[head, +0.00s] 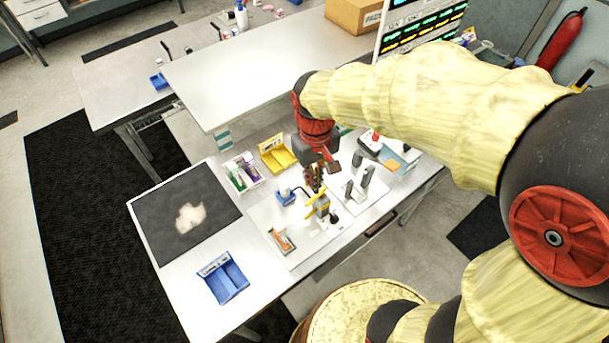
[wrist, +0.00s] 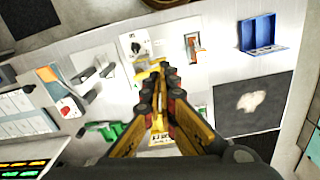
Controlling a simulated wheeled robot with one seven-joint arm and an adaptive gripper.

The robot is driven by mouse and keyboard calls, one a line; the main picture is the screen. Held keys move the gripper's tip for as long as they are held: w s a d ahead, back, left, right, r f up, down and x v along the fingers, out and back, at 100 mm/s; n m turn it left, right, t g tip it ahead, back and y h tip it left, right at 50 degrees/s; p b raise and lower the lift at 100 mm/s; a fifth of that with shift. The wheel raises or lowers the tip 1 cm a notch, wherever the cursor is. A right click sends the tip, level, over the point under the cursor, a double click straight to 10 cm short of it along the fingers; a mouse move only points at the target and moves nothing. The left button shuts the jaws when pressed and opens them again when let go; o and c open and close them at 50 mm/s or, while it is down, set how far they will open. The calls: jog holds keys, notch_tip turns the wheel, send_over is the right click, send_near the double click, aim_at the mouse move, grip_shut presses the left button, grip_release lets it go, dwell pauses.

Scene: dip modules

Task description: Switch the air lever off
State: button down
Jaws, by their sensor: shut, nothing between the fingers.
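My gripper (head: 315,186) is shut and empty, pointing down over the white module board (head: 296,248) on the table. In the wrist view its fingertips (wrist: 168,72) are together, right beside a yellow lever-like part (wrist: 145,74). This part looks like the air lever, but no label is readable. In the head view the yellow part (head: 322,206) stands just below the fingertips in the picture. Whether they touch I cannot tell. The fingers partly hide it in the wrist view, so its exact position is unclear.
An orange switch (head: 281,240) and a black knob (wrist: 135,47) sit nearby. Grey upright handles (head: 367,177) and a red button (wrist: 67,110) stand to one side. A yellow bin (head: 277,156), a blue bin (head: 223,279) and a dark mat (head: 160,222) are on the table.

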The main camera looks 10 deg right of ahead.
aim_at(316, 196)
jog(key=w+a+f+n+g+p, duration=0.1)
jog(key=w+a+f+n+p, duration=0.1)
jog(key=w, duration=0.4)
jog(key=w+a+f+n+g+h+p, duration=0.1)
jog(key=w+a+f+n+p, duration=0.1)
jog(key=w+p, duration=0.2)
jog(key=w, duration=0.3)
jog(key=shift+f, duration=0.15)
jog(key=shift+w, duration=0.15)
jog(key=s+d+f+p, duration=0.3)
jog(key=s+f, duration=0.2)
jog(key=f, duration=0.5)
jog(key=shift+d+f, duration=0.15)
jog(key=shift+f, duration=0.15)
